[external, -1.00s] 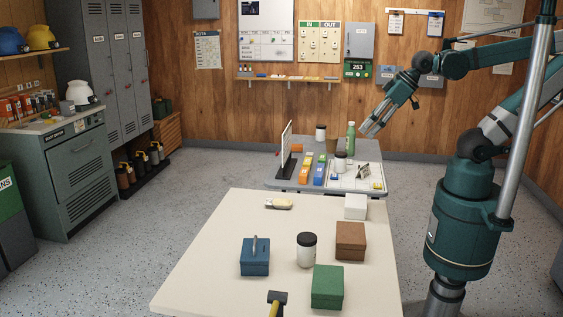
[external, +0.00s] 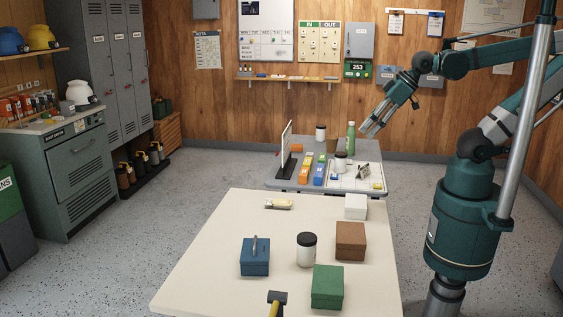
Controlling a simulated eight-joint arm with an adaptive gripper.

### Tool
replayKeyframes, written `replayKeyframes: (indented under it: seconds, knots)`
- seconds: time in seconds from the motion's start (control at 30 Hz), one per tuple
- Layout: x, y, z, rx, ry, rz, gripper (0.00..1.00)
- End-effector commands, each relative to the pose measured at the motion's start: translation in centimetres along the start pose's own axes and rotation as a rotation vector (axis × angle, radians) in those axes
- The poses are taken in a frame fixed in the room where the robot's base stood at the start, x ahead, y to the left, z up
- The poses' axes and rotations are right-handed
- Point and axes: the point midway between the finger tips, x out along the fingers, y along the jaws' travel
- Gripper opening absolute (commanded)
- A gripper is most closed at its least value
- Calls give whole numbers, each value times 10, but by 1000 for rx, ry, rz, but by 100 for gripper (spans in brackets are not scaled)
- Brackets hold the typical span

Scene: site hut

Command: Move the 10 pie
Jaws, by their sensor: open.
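I cannot make out anything marked as the 10 pie. My gripper (external: 370,130) is open and empty, in the air over the right back of the grey far table (external: 282,184). A green bottle (external: 351,138) stands below and left of it. On the far table are a board with small pieces (external: 357,178), blue blocks (external: 319,172), orange blocks (external: 305,170), an upright white panel (external: 286,146) and lidded jars (external: 340,163). Their markings are too small to read.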

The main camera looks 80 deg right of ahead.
Motion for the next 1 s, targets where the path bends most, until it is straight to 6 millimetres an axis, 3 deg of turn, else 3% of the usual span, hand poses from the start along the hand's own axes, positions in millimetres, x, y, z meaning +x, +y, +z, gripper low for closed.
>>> replayKeyframes:
  seconds: [0.07,0.43,1.0]
  knots:
    - [0,0,0,0,0,0,49]
    - [4,2,-10,48,-18,3,0]
    - [41,14,-58,321,-126,35,0]
